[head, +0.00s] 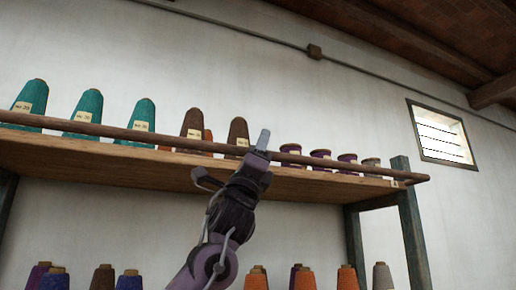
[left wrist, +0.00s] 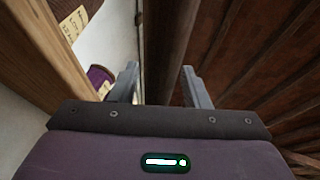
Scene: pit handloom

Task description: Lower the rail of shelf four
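The rail (head: 130,133) is a long round brown wooden bar. It runs along the front of the upper shelf (head: 100,157), in front of the cones and spools. A small pale tag (head: 395,183) sits at the shelf's right end; its marking is too small to read. My left gripper (head: 262,149) is at the rail, right of its middle. In the left wrist view the rail (left wrist: 166,45) passes between the two spread fingers of the left gripper (left wrist: 160,80), with a gap showing beside the left finger. My right gripper is not in view.
Teal cones (head: 88,105), brown cones (head: 238,131) and purple spools (head: 320,157) stand on the shelf behind the rail. More cones stand on a lower level (head: 304,280). A dark post (head: 412,230) holds the right end. A small window (head: 441,134) is at right.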

